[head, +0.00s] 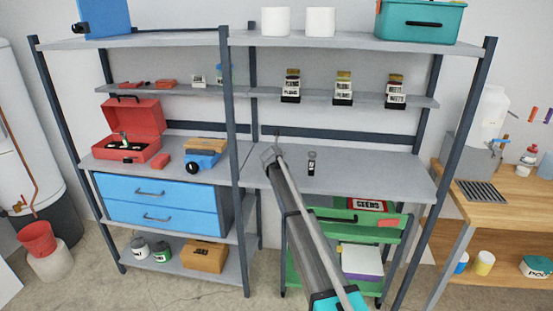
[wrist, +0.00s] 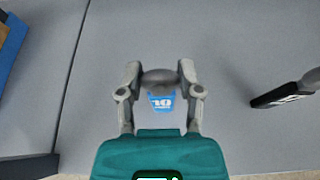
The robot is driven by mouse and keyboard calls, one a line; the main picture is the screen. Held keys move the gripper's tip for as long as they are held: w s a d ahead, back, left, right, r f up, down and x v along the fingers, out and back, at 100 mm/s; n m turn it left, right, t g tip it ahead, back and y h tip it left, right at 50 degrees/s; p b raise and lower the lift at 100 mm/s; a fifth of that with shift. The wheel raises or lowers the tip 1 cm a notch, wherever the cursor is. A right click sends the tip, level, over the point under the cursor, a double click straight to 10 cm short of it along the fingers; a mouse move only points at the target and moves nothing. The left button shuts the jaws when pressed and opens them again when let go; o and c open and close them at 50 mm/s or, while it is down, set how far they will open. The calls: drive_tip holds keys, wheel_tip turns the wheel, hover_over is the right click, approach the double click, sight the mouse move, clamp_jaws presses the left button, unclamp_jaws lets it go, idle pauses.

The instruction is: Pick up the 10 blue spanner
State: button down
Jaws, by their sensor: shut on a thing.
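The blue spanner (wrist: 161,102) shows in the wrist view as a short blue piece marked "10" with a grey rounded end. It lies between the two fingers of my gripper (wrist: 160,76), which are shut on it. Most of its length is hidden or foreshortened. In the head view my gripper (head: 270,154) is over the left part of the grey middle shelf, and I cannot make out the spanner there. Whether the spanner touches the shelf is unclear.
A black-handled tool (wrist: 285,95) lies to the right on the shelf; it also shows in the head view (head: 311,163). Jars (head: 343,90) stand on the shelf above.

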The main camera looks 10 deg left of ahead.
drive_tip(key=shift+r, duration=0.1)
wheel_tip(320, 180, up, 3)
drive_tip(key=p, duration=0.3)
drive_tip(key=s+a+r+p, duration=0.3)
drive_tip(key=s+r+p, duration=0.6)
drive_tip(key=s, duration=0.4)
drive_tip(key=shift+s+a+r+p, duration=0.3)
drive_tip(key=shift+r+p, duration=0.1)
drive_tip(key=shift+p, duration=0.05)
